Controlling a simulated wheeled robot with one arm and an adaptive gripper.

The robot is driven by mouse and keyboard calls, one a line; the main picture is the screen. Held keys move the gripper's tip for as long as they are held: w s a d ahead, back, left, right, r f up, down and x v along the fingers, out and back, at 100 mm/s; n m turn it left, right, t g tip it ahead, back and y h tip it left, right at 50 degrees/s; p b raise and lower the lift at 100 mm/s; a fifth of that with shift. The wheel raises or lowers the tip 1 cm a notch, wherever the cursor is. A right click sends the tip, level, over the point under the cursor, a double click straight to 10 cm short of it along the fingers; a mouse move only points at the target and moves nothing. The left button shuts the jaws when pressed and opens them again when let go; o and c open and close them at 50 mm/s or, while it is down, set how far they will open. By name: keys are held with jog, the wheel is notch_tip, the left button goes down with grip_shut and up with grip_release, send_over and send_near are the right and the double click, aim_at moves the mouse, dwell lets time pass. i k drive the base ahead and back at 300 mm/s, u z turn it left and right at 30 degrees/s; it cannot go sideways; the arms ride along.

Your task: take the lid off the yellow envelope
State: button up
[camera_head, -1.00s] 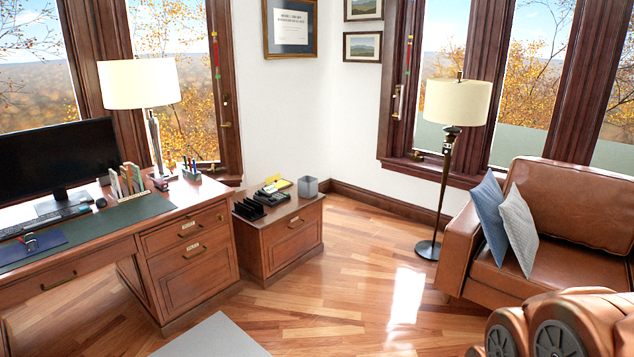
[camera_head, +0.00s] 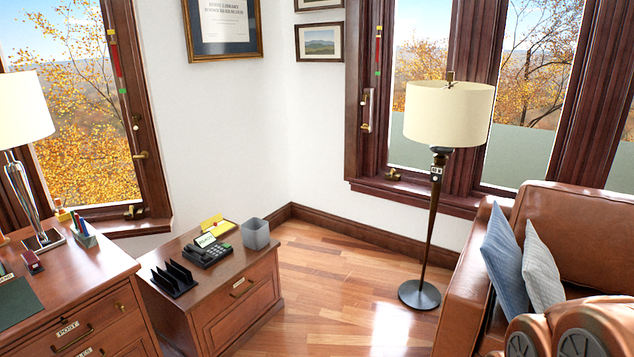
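A yellow item, which looks like the yellow envelope (camera_head: 212,222), lies at the back of the low wooden cabinet's top (camera_head: 182,246), behind a dark desk phone (camera_head: 206,252). It is small in the view, and a darker patch shows on or against its right part. I cannot make out whether that patch is a lid or another thing. My gripper is not in view.
A grey bin (camera_head: 255,234) and a black letter rack (camera_head: 173,279) stand on the cabinet. A wooden desk (camera_head: 85,297) is at left, a floor lamp (camera_head: 428,225) and leather armchair (camera_head: 575,235) at right. The floor (camera_head: 345,290) between is clear.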

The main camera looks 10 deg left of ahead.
aim_at(222, 228)
jog(key=u, duration=0.15)
jog(key=i, duration=2.05)
jog(key=u, duration=1.2)
jog(key=i, duration=1.6)
jog(key=u, duration=1.05)
jog(key=i, duration=0.4)
jog(key=u, duration=0.2)
